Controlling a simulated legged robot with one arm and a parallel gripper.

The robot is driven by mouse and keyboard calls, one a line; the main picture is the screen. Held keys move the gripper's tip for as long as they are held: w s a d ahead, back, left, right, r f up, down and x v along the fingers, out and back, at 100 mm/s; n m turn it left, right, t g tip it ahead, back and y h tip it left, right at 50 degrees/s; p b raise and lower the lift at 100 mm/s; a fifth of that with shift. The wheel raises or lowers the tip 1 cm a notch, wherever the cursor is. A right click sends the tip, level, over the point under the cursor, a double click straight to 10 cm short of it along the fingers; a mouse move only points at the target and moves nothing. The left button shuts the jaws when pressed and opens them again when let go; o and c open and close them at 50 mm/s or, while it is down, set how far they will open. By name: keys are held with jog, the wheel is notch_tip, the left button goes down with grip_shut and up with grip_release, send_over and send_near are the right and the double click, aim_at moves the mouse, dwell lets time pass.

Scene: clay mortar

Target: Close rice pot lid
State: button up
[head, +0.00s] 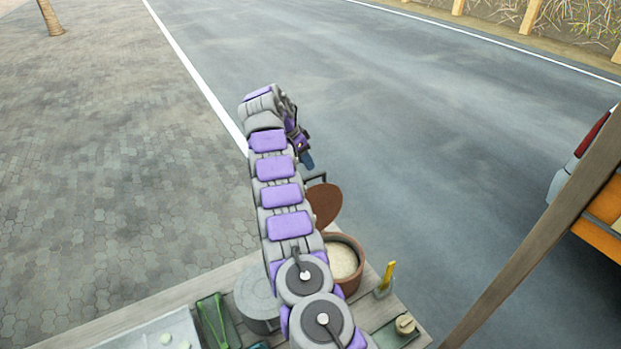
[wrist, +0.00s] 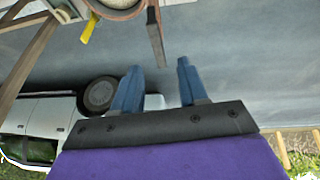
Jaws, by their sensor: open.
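The rice pot (head: 358,266) is a brown clay pot on the wooden table, with pale rice visible inside. Its brown lid (head: 326,204) stands raised and tilted at the far side of the pot, with a dark handle on its outer side. My gripper (head: 306,160) is beyond the lid, partly hidden behind my arm. In the wrist view, my gripper (wrist: 158,70) has its two blue fingers apart with nothing between them. The lid (wrist: 155,40) shows there edge-on, just ahead of the fingertips, and the pot rim (wrist: 118,13) is at the top edge.
A grey round lidded container (head: 256,298) stands left of the pot, partly behind my arm. A yellow-handled item (head: 386,276) stands right of the pot. Green tongs (head: 212,318) lie at the front left. A wooden post (head: 535,245) slants at the right, with a vehicle (head: 575,165) beyond.

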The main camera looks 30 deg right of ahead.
aim_at(314, 175)
jog(key=shift+b+x, duration=0.35)
jog(key=shift+x, duration=2.5)
jog(key=shift+r, duration=0.1)
grip_shut()
